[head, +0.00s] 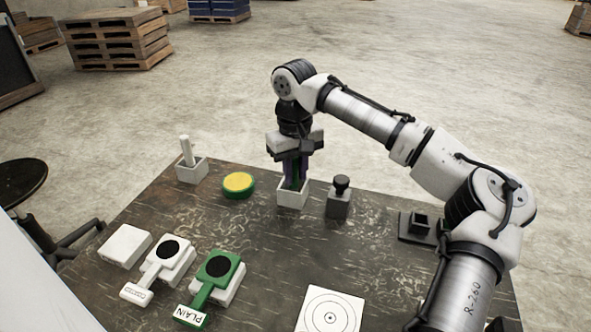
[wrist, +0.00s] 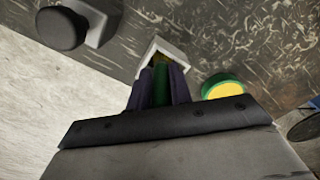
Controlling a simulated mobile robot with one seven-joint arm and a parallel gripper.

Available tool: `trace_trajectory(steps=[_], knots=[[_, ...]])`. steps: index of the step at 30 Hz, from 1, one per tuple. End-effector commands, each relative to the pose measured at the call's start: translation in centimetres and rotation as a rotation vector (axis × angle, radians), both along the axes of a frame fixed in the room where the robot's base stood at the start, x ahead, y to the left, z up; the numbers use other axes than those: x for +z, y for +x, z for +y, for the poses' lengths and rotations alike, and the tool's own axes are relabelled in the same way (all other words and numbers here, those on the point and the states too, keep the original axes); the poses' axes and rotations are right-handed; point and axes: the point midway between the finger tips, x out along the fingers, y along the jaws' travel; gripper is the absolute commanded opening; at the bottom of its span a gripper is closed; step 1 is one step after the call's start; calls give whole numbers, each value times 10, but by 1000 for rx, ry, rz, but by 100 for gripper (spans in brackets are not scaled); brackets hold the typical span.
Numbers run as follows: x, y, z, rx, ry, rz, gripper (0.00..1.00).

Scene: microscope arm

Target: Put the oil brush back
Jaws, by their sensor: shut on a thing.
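My gripper (head: 293,176) is above the back edge of the table, pointing down over a small open white box (head: 291,199). It is shut on a green handle, which I take to be the oil brush (head: 293,183). In the wrist view the green brush (wrist: 161,84) sits between my two dark purple fingers, and its lower end is at or inside the mouth of the white box (wrist: 176,48). The bristles are hidden, and I cannot tell whether the brush touches the bottom of the box.
A green-rimmed yellow disc (head: 238,184) lies left of the box. A grey block with a black knob (head: 339,201) stands close on its right. A white holder with a white stick (head: 191,170) is at the far left. White and green paddles (head: 215,275) lie at front left.

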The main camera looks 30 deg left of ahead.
Motion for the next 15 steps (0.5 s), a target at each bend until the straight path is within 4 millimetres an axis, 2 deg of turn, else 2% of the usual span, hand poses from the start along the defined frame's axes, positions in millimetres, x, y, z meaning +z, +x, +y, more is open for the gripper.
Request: trace_trajectory(steps=[11,12,15], knots=[[-4,-1,0,1,0,2,0],[-4,0,0,1,1,1,26],[-4,0,0,1,0,0,39]])
